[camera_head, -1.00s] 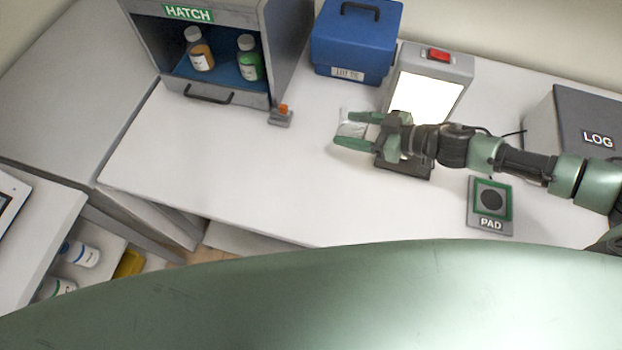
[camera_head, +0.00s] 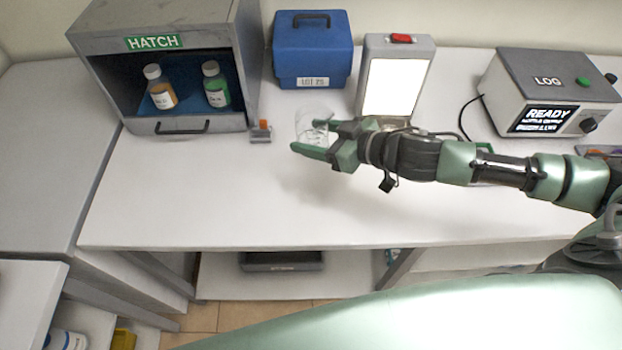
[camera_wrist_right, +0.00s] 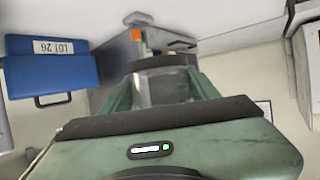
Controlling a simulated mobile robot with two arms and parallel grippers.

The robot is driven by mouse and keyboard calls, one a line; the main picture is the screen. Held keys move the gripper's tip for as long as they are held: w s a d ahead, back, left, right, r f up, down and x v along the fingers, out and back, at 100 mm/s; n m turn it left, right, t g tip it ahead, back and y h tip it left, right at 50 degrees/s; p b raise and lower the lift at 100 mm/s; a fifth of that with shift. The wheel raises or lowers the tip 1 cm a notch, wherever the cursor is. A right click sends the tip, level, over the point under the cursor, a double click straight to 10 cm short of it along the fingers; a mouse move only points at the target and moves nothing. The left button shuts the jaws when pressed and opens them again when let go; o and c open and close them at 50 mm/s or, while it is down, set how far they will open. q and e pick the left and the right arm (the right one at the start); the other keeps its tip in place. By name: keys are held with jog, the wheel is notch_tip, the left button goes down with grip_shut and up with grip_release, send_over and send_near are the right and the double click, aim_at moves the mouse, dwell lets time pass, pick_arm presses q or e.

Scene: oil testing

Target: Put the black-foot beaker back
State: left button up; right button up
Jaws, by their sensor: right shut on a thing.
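My right gripper (camera_head: 308,136) is shut on a clear glass beaker (camera_head: 309,118), left of the lit white panel, over the bench. The beaker's lower part is partly hidden by the fingers in the head view. In the right wrist view the fingers (camera_wrist_right: 163,88) hold the clear beaker (camera_wrist_right: 163,87) between them, and a dark band shows at its upper end in that picture. I cannot tell whether the beaker touches the bench. My left gripper is not in view.
The open hatch cabinet (camera_head: 190,125) holds an orange and a green bottle. A small orange-topped block (camera_head: 261,132) is near the hatch. The front-left bench is clear.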

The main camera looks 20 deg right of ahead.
send_over(313, 183)
notch_tip(313, 183, down, 5)
notch_tip(313, 183, down, 5)
jog(key=shift+a+r, duration=0.1)
jog(key=shift+a, duration=0.05)
jog(key=shift+f, duration=2.4)
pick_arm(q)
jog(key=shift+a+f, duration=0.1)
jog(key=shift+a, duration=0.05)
pick_arm(e)
jog(key=shift+f, duration=0.15)
jog(key=o, duration=1.5)
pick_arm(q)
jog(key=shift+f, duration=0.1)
